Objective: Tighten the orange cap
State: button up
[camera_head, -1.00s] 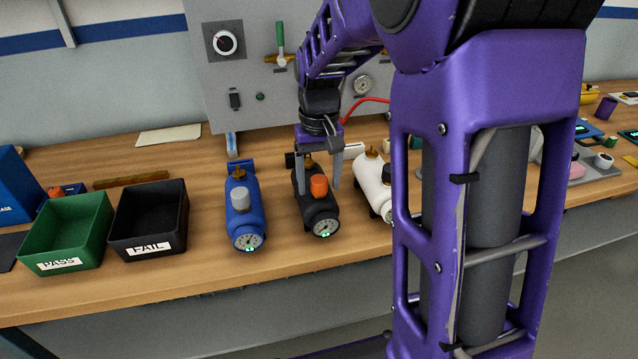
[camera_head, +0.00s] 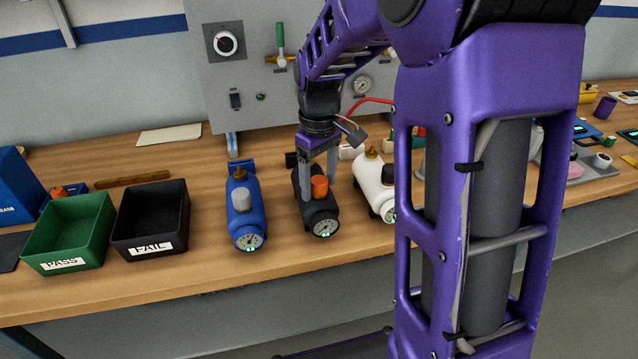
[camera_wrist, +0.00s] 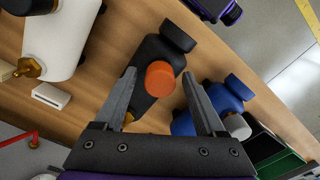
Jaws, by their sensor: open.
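The orange cap (camera_head: 320,187) sits on top of a black canister (camera_head: 318,211) with a round gauge at its front, standing on the wooden bench. My gripper (camera_head: 319,187) points down over this canister, its fingers spread at the cap's two sides. In the wrist view the cap (camera_wrist: 160,79) shows between and a little beyond the open fingertips of my gripper (camera_wrist: 159,80), with a gap on both sides. I cannot tell whether the fingertips are level with the cap.
A blue canister (camera_head: 243,215) with a grey cap stands close on the left, a white canister (camera_head: 373,184) on the right. A green PASS bin (camera_head: 65,228) and a black FAIL bin (camera_head: 150,213) stand farther left. A grey panel (camera_head: 275,90) rises behind.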

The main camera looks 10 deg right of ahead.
jog(key=n, duration=0.2)
jog(key=shift+n+p, duration=0.4)
jog(key=shift+n, duration=0.6)
jog(key=n, duration=0.4)
grip_shut()
jog(key=m, duration=0.4)
